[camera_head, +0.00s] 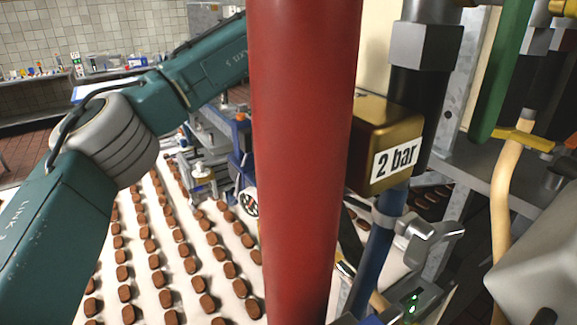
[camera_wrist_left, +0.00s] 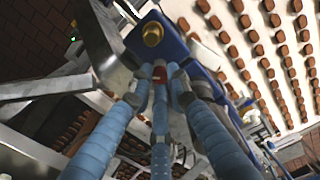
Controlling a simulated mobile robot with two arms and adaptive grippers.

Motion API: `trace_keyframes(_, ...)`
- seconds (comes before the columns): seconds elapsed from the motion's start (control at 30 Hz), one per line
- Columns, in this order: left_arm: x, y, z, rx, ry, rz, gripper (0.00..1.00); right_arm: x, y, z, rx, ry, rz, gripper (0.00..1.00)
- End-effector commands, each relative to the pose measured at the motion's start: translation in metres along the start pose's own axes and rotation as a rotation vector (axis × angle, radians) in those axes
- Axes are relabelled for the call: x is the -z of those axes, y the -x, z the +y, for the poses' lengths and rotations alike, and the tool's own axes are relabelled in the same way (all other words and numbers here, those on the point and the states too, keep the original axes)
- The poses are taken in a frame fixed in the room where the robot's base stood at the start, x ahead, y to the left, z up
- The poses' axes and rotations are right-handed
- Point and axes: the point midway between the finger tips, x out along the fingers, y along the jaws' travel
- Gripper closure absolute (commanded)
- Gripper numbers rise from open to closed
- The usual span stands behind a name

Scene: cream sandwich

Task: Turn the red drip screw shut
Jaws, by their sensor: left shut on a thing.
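In the left wrist view, the blue ribbed fingers of my left gripper (camera_wrist_left: 160,82) come together and are shut on a small red part, the red drip screw (camera_wrist_left: 158,71). Only a little of its red surface shows between the fingertips; the rest is hidden by them. It sits below a blue block with a brass fitting (camera_wrist_left: 152,34). In the head view my teal left arm comes in from the left and passes behind a thick red pipe. My left gripper and the screw are not visible there. I do not make out my right gripper in either view.
The red pipe (camera_head: 303,150) stands close in front and blocks the middle. Right of it are a brass box marked 2 bar (camera_head: 381,140), a blue pipe (camera_head: 374,262) and a grey lever (camera_head: 432,242). A white belt (camera_head: 143,290) carries rows of brown biscuits.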

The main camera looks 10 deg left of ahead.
Motion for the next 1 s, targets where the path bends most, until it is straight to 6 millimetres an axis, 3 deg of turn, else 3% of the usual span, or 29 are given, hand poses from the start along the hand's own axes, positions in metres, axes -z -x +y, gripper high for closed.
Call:
trace_keyframes(0.6, -0.0002, -0.0008, 0.0000, 0.001, -0.559, -0.001, 1.00, 0.0000, -0.0001, -0.0004, 0.000, 0.000, 0.000, 0.60)
trace_keyframes(1.0, -0.0002, -0.0009, 0.0000, 0.001, -0.767, -0.001, 1.00, 0.0001, -0.0001, -0.0007, 0.001, 0.000, 0.000, 0.60)
